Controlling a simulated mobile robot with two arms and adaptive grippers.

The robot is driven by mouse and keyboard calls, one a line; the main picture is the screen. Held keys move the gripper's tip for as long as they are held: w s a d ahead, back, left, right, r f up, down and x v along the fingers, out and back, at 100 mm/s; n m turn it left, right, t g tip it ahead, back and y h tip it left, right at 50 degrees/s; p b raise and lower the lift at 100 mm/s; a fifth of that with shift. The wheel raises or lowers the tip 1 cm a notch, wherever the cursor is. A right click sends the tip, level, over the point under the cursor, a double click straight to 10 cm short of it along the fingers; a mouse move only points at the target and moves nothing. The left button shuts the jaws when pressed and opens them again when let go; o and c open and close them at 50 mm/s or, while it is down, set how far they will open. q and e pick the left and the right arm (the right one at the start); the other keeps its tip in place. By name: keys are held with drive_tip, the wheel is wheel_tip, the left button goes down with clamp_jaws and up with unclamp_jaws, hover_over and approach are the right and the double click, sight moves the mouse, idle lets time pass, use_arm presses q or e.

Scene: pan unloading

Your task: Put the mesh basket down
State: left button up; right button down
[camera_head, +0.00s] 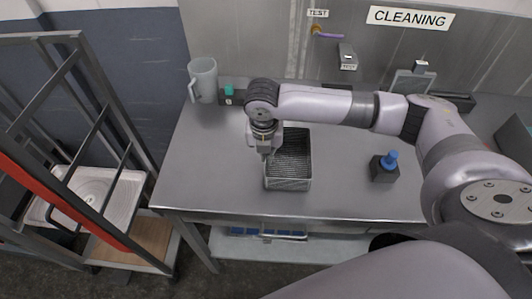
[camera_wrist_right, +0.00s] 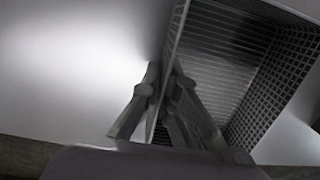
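The mesh basket (camera_head: 290,184) is a dark rectangular wire basket over the left-middle part of the steel table (camera_head: 340,200), near its front edge. It looks upright and empty; I cannot tell whether its bottom touches the table. My right gripper (camera_head: 265,148) points down at the basket's left wall. In the right wrist view the fingers (camera_wrist_right: 162,82) pinch that wall, one on each side, and the basket's mesh inside (camera_wrist_right: 225,60) shows to the right. My left gripper is not in view.
A clear jug (camera_head: 204,80) stands at the table's back left, beside a small box with a teal top (camera_head: 229,91). A black block with a blue knob (camera_head: 386,166) stands right of the basket. A rack (camera_head: 75,130) stands left. The table's front left is bare.

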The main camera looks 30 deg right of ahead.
drive_tip(key=c, duration=2.3)
unclamp_jaws()
drive_tip(key=o, duration=0.5)
drive_tip(key=shift+r, duration=0.1)
wheel_tip(320, 180, up, 12)
drive_tip(key=s+a+b, duration=0.1)
drive_tip(key=shift+b, duration=0.3)
